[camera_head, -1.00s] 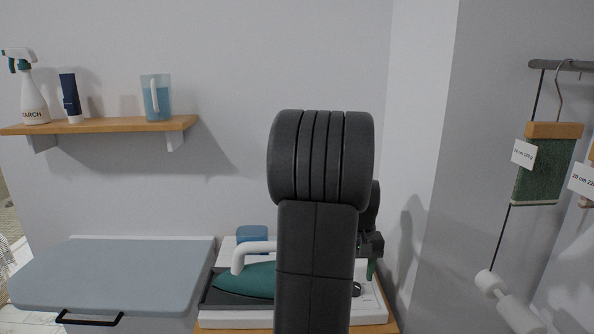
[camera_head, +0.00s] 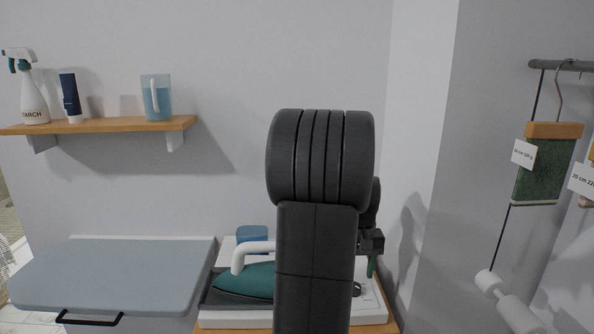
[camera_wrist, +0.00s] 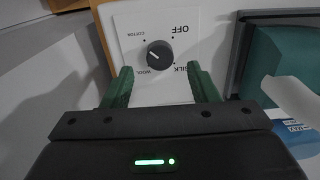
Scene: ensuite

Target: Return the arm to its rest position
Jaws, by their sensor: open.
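My gripper (camera_wrist: 160,86) is open in the wrist view, with two green fingers apart and nothing between them. Beyond the fingertips is a dark round dial (camera_wrist: 160,55) on a white panel (camera_wrist: 124,28) marked OFF, SILK, WOOL and COTTON. The fingers do not appear to touch the dial. In the head view my dark arm stands upright in the middle and hides part of the iron station. My gripper (camera_head: 371,266) shows only partly behind it at the right, low over the station.
A teal iron (camera_head: 240,281) with a white handle sits on its station (camera_head: 240,318). A grey-blue board (camera_head: 110,272) lies at left. A wooden shelf (camera_head: 100,125) holds a starch bottle (camera_head: 32,95), a tube (camera_head: 70,97) and a jug (camera_head: 160,100). Green fabric (camera_head: 543,172) hangs at right.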

